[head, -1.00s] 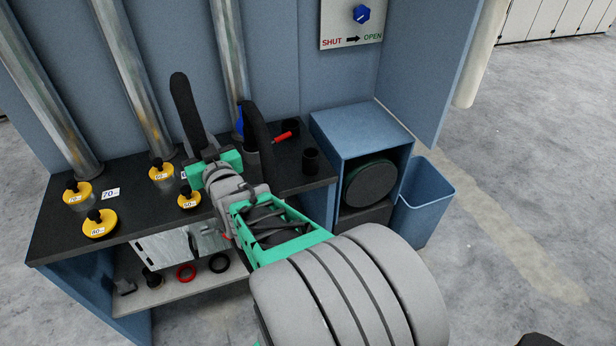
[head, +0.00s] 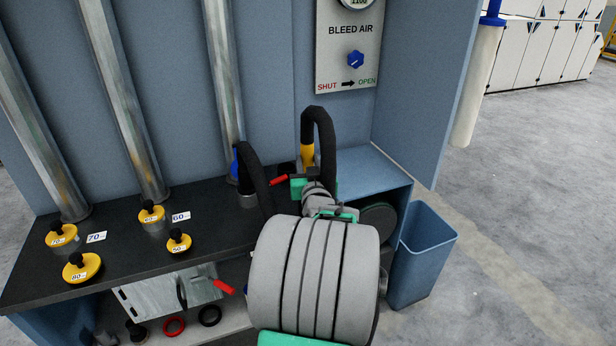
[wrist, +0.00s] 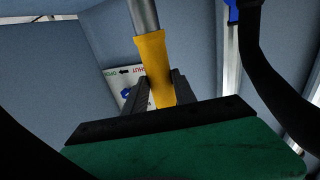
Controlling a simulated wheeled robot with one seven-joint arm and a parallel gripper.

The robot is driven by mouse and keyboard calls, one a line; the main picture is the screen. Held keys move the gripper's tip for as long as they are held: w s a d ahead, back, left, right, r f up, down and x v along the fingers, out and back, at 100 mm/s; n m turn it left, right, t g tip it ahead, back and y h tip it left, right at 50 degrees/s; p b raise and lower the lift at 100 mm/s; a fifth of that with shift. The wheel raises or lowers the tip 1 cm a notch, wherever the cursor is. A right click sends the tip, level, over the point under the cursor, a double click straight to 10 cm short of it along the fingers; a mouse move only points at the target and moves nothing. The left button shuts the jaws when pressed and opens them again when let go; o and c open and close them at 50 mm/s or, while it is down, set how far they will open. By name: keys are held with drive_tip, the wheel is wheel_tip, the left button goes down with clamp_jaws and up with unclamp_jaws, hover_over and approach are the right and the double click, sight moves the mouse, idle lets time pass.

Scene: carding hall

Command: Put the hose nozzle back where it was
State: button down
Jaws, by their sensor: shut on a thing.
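The hose nozzle (head: 307,154) is a yellow sleeve below a looped black hose. In the wrist view the yellow sleeve (wrist: 153,58) joins a grey metal tube and stands between my two dark fingers. My gripper (head: 311,183) is shut on the nozzle, over the right part of the dark bench (head: 120,265). Whether the nozzle's lower end touches anything is hidden. The dark cup seen earlier at the bench's right end is hidden behind my gripper and arm.
A second black hose (head: 252,170) with a blue piece stands just left of my gripper, near a red handle (head: 278,180). Yellow caps (head: 83,267) sit on the bench's left part. A blue cabinet (head: 372,172) and blue bin (head: 424,258) stand to the right.

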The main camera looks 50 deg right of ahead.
drive_tip(key=shift+f, duration=1.45)
drive_tip(key=shift+f, duration=0.2)
drive_tip(key=c, duration=1)
unclamp_jaws()
